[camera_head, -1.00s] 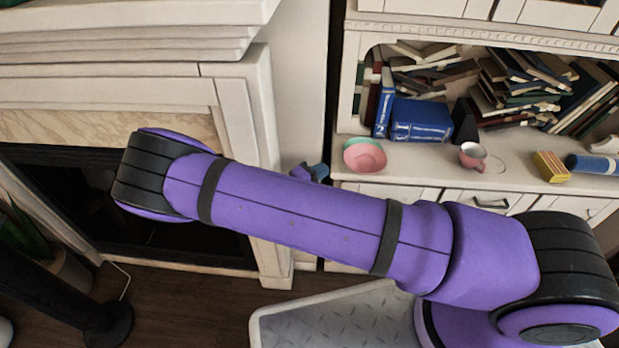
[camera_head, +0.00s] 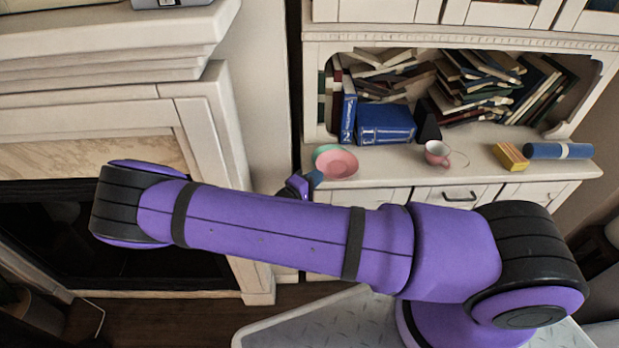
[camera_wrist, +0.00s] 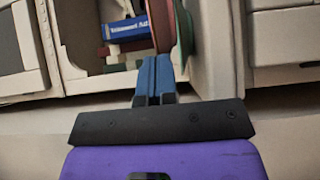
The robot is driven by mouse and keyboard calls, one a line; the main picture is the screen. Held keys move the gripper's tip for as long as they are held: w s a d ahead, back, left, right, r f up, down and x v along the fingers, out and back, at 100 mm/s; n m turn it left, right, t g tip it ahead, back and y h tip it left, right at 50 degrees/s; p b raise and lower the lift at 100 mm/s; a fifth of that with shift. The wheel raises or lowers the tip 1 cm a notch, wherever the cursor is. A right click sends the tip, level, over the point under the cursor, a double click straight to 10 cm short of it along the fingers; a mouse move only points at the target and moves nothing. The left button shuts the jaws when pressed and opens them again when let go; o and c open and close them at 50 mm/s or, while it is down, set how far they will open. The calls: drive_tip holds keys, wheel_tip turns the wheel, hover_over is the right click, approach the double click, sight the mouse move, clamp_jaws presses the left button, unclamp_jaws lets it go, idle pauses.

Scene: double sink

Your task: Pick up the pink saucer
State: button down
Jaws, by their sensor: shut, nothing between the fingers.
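The pink saucer (camera_head: 338,164) lies at the left end of the cabinet counter, against a green dish (camera_head: 322,151) that shows along its upper left edge. My gripper (camera_head: 314,179) is just left of and below the saucer, beside the counter's left end. In the wrist view the pink saucer (camera_wrist: 161,24) and green dish (camera_wrist: 184,32) appear nearly edge-on. They are just beyond the blue fingertips (camera_wrist: 155,62), which are together with nothing held. I cannot tell whether the fingers touch the saucer.
Blue books (camera_head: 385,124) stand behind the saucer. A pink cup (camera_head: 437,153), a yellow block (camera_head: 510,156) and a blue cylinder (camera_head: 558,151) are farther right on the counter. A white fireplace surround (camera_head: 215,120) stands left of the cabinet.

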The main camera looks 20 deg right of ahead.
sight(337, 166)
drive_tip(key=d, duration=0.1)
drive_tip(key=s+d, duration=0.1)
drive_tip(key=d, duration=0.1)
drive_tip(key=shift+s+d, duration=0.1)
drive_tip(key=shift+d, duration=0.15)
drive_tip(key=shift+a, duration=0.1)
